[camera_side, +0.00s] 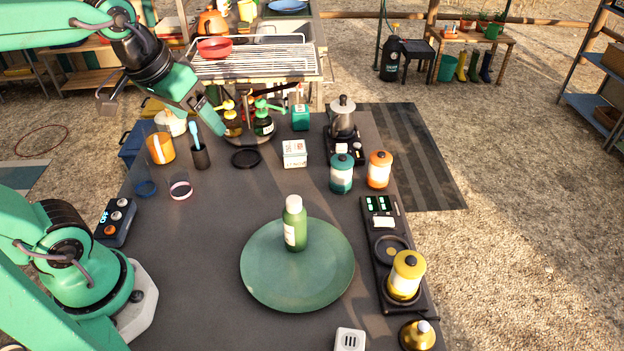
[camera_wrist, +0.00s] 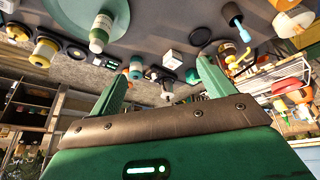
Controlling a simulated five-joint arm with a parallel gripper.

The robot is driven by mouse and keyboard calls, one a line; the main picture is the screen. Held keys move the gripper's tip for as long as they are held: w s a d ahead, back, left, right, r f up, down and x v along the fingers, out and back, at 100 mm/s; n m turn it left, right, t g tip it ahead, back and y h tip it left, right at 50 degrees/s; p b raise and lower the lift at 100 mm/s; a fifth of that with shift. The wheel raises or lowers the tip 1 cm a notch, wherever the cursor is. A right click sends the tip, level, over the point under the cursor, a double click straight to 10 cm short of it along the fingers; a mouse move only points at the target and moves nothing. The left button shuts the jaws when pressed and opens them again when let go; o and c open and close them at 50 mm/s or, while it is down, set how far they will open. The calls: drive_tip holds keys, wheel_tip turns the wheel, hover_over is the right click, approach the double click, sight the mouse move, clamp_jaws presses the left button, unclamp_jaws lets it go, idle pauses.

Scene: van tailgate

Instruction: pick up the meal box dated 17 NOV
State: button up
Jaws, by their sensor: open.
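A small white box (camera_side: 294,153) with dark and red print stands on the dark table, right of the black ring; its date is too small to read. It also shows in the wrist view (camera_wrist: 172,59), beyond and between my fingers. My gripper (camera_side: 211,119) is above the table's far left part, left of the box and apart from it. In the wrist view my gripper (camera_wrist: 160,85) has its two green fingers spread with nothing between them.
Green and yellow bottles (camera_side: 263,122) stand close to my gripper. A teal canister (camera_side: 341,173) and a moka pot on a stove (camera_side: 342,120) are right of the box. A green bottle (camera_side: 295,223) stands on a green plate (camera_side: 262,285). Bare table lies left of the plate.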

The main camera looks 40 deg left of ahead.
drive_tip(key=w+n+g, duration=0.1)
drive_tip(key=w+n, duration=0.1)
drive_tip(key=w, duration=0.6)
drive_tip(key=n+g, duration=0.4)
drive_tip(key=n, duration=0.2)
hover_over(294, 147)
wheel_tip(294, 147, down, 16)
drive_tip(key=shift+s+f, duration=0.15)
drive_tip(key=shift+f, duration=0.1)
drive_tip(key=shift+w+a+f, duration=0.1)
drive_tip(key=shift+w+f, duration=0.1)
drive_tip(key=shift+f, duration=0.15)
drive_tip(key=shift+f, duration=0.1)
drive_tip(key=shift+f, duration=1.2)
drive_tip(key=shift+f, duration=0.1)
drive_tip(key=shift+f, duration=2.5)
